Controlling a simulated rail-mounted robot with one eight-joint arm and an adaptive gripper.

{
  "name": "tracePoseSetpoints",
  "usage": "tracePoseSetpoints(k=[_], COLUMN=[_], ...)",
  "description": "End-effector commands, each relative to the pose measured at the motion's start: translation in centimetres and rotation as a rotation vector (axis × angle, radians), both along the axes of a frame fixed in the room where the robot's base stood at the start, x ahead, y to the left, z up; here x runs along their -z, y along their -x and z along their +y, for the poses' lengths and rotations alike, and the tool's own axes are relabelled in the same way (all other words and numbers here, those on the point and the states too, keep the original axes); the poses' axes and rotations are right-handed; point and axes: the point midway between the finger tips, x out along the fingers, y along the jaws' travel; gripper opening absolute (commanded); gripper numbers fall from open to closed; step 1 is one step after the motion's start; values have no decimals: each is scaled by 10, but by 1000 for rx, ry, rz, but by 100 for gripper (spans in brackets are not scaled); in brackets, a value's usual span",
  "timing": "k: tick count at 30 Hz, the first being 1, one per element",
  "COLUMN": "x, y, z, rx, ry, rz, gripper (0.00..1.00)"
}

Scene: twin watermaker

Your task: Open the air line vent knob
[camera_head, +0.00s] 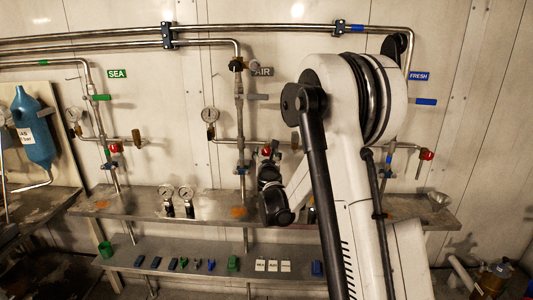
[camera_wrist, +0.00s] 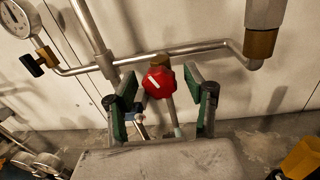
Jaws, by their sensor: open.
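The air line vent knob is a red knob (camera_wrist: 158,80) with a white mark, on a brass fitting under a horizontal pipe in the wrist view. It also shows as a small red spot beside the arm in the head view (camera_head: 267,151), below the AIR label (camera_head: 263,71). My gripper (camera_wrist: 163,88) is open, with one green-padded finger on each side of the knob. Gaps show between the knob and both fingers. How far the fingertips reach past the knob is hard to tell. In the head view my arm partly hides this spot.
A pressure gauge (camera_wrist: 18,17) with a black-handled valve stands left of the knob. A brass fitting (camera_wrist: 259,43) hangs at upper right. A metal shelf (camera_head: 150,200) runs below the pipes. Other red knobs sit on the SEA line (camera_head: 115,148) and FRESH line (camera_head: 427,155).

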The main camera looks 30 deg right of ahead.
Motion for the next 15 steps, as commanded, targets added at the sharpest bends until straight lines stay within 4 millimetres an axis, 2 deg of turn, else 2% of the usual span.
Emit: tracePoseSetpoints(k=[9,15], x=[0,0], y=[-2,-2], z=[-1,-1], rx=[0,0], ry=[0,0], rz=[0,0], gripper=[47,20])
